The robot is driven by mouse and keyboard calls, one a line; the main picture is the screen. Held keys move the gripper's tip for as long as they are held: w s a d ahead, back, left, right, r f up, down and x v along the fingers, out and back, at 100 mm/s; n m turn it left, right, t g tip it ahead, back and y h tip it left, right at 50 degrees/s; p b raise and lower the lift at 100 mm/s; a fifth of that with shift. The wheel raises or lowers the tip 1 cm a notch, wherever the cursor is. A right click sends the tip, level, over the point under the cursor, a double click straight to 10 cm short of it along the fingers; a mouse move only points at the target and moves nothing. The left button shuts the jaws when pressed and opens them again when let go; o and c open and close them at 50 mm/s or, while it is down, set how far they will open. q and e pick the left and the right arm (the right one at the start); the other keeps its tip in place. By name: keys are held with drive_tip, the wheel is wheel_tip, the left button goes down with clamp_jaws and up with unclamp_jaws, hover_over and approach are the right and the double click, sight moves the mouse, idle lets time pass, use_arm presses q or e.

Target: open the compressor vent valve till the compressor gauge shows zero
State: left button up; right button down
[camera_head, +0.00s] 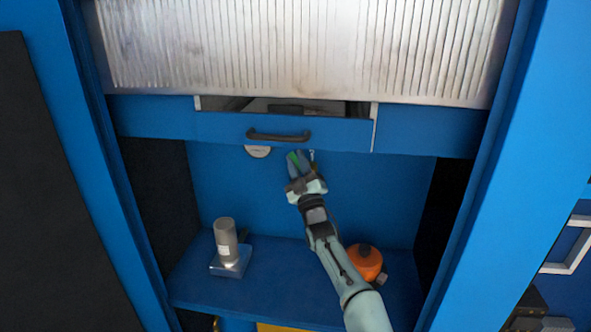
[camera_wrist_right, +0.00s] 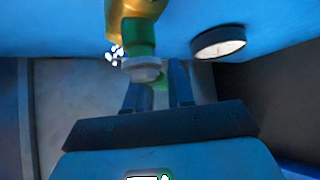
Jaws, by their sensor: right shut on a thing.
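The vent valve, a brass body (camera_wrist_right: 134,14) with a green part (camera_wrist_right: 139,38) and a grey collar, hangs at the top of the right wrist view. In the head view a bit of green (camera_head: 293,158) shows at my gripper. My right gripper (camera_head: 300,160) is under the drawer front, and its fingers (camera_wrist_right: 158,88) are shut on the valve's lower green end, mostly hidden between them. White specks (camera_wrist_right: 115,54) show beside the valve. The round white gauge (camera_head: 258,152) is left of the gripper; in the wrist view the gauge (camera_wrist_right: 219,42) is seen obliquely and its needle cannot be read.
A blue drawer (camera_head: 220,127) with a dark handle (camera_head: 278,136) is above the gripper, below a ribbed metal panel (camera_head: 300,50). On the blue shelf (camera_head: 290,290) stand a grey cylinder on a metal base (camera_head: 226,240) and an orange round object (camera_head: 364,262) beside my forearm.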

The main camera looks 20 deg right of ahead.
use_arm(q)
drive_tip(key=shift+d, duration=0.15)
use_arm(e)
drive_tip(key=shift+s+d+r+m+h, duration=0.15)
drive_tip(key=shift+m+h, duration=0.45)
drive_tip(key=shift+m, duration=0.1)
drive_tip(key=shift+s+d+r+m+h, duration=0.1)
drive_tip(key=shift+d+r+m+h, duration=0.1)
drive_tip(key=shift+m+h, duration=0.45)
drive_tip(key=shift+s+d+r+m+h, duration=0.15)
drive_tip(key=shift+m+h, duration=0.4)
drive_tip(key=shift+m, duration=0.2)
drive_tip(key=c, duration=1.1)
unclamp_jaws()
drive_tip(key=shift+o, duration=0.2)
use_arm(q)
drive_tip(key=shift+w, duration=0.1)
use_arm(e)
drive_tip(key=shift+f, duration=0.25)
use_arm(q)
drive_tip(key=shift+t, duration=0.8)
drive_tip(key=w, duration=0.1)
drive_tip(key=w+r+p, duration=0.2)
drive_tip(key=w, duration=0.1)
drive_tip(key=shift+d+r, duration=0.15)
drive_tip(key=shift+d, duration=0.1)
use_arm(e)
drive_tip(key=v, duration=1.3)
drive_tip(key=shift+f, duration=0.1)
